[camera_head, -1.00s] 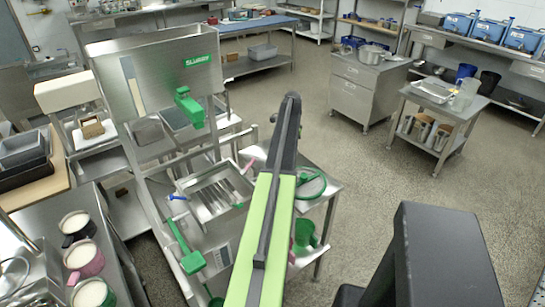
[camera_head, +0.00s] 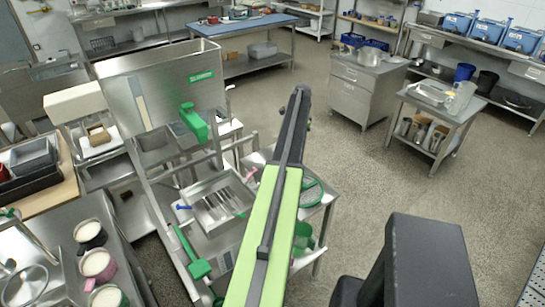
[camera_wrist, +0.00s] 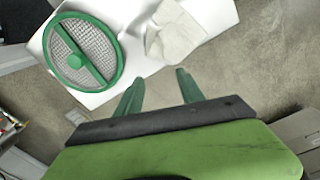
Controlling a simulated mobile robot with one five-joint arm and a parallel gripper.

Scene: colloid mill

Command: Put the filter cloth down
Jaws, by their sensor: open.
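The filter cloth (camera_wrist: 175,36) is a crumpled off-white piece lying on the white-looking tabletop (camera_wrist: 215,14) close to its edge, in the wrist view. My gripper (camera_wrist: 158,90) is open with its two green fingers apart and nothing between them. The fingers appear just short of the cloth in the picture, over floor beyond the table edge, and apart from the cloth. In the head view my arm covers the fingertips and I cannot make out the cloth.
A round green-rimmed sieve (camera_wrist: 83,52) lies left of the cloth; it also shows in the head view (camera_head: 310,191). A green jug (camera_head: 303,235) stands near it. The steel mill stand (camera_head: 165,100) is left of my arm. Open floor (camera_head: 370,170) lies to the right.

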